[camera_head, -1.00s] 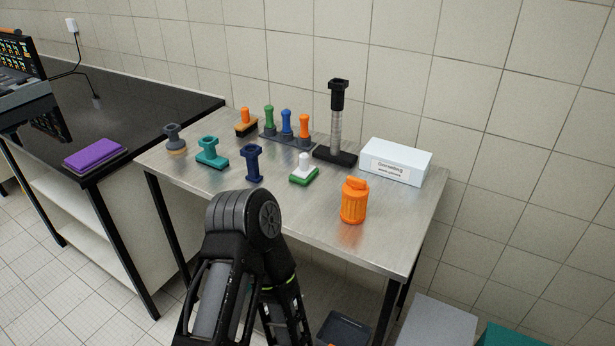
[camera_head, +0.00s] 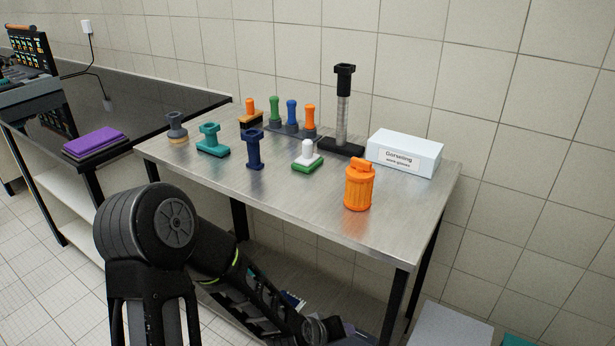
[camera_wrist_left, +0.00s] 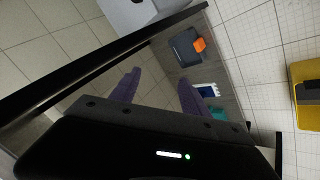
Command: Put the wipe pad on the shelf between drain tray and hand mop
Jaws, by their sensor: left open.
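My left gripper (camera_wrist_left: 160,76) is open in the left wrist view, its two purple fingers apart with nothing between them. In the head view my left arm reaches down to the table's lower shelf and its gripper is not clearly seen. The shelf (camera_wrist_left: 164,62) holds a dark tray (camera_wrist_left: 183,46) with an orange piece (camera_wrist_left: 200,44) at its edge, a blue-and-white item (camera_wrist_left: 206,90) and a teal item (camera_wrist_left: 217,113). I cannot tell which of these is the wipe pad or hand mop. My right gripper is out of view.
The steel tabletop (camera_head: 300,205) above carries several handled tools, an orange canister (camera_head: 359,186), a black stand (camera_head: 343,115) and a white box (camera_head: 405,153). A purple pad stack (camera_head: 95,142) lies on the black counter (camera_head: 150,120). Table legs flank the shelf.

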